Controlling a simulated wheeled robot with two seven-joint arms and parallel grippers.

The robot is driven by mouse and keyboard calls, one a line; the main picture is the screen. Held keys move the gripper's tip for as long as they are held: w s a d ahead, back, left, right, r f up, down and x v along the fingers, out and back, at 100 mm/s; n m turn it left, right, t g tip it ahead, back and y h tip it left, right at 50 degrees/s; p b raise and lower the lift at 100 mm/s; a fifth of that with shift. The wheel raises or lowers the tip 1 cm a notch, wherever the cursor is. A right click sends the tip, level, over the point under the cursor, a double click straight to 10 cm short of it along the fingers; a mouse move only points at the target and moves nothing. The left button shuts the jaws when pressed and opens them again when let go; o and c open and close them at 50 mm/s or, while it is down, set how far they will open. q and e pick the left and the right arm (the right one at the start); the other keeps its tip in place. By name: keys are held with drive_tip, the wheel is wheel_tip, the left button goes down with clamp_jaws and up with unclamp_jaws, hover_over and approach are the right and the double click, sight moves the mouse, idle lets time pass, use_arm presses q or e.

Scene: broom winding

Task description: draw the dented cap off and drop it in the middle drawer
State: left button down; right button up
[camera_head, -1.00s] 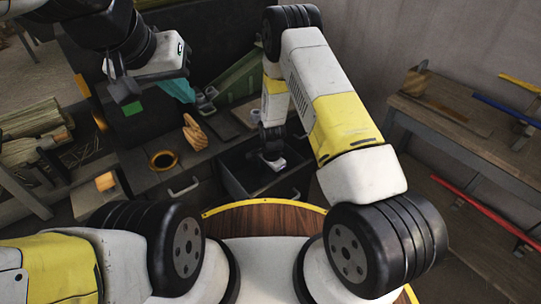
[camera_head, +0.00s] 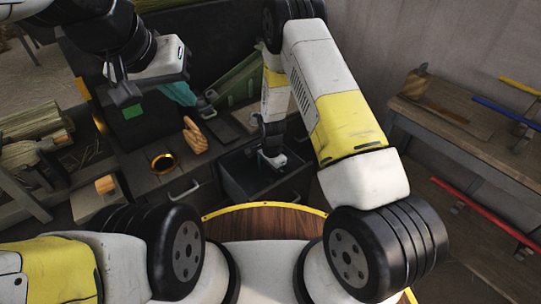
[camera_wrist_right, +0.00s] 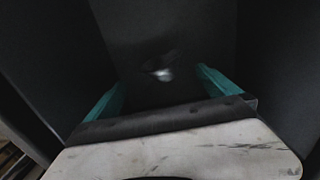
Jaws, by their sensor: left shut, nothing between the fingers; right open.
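My right gripper (camera_head: 268,168) reaches down inside an open dark drawer (camera_head: 235,183) in the head view. Its teal fingers are spread apart in the right wrist view (camera_wrist_right: 160,88). A small dark thing with a pale shine (camera_wrist_right: 162,74) lies beyond and between them on the drawer floor, apart from the fingers. It may be the dented cap, but it is too dark and blurred to tell. My left gripper (camera_head: 182,95) is shut and empty above the back of the bench. No cap can be made out in the head view.
A brass ring (camera_head: 163,162) and a wooden hand (camera_head: 194,137) are on the dark bench left of the drawer. Bundled broom straw (camera_head: 30,122) lies at far left. A side bench (camera_head: 450,125) stands at right. Drawer walls enclose the right gripper closely.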

drive_tip(key=shift+r, duration=1.35)
wheel_tip(320, 180, up, 12)
idle(0.8)
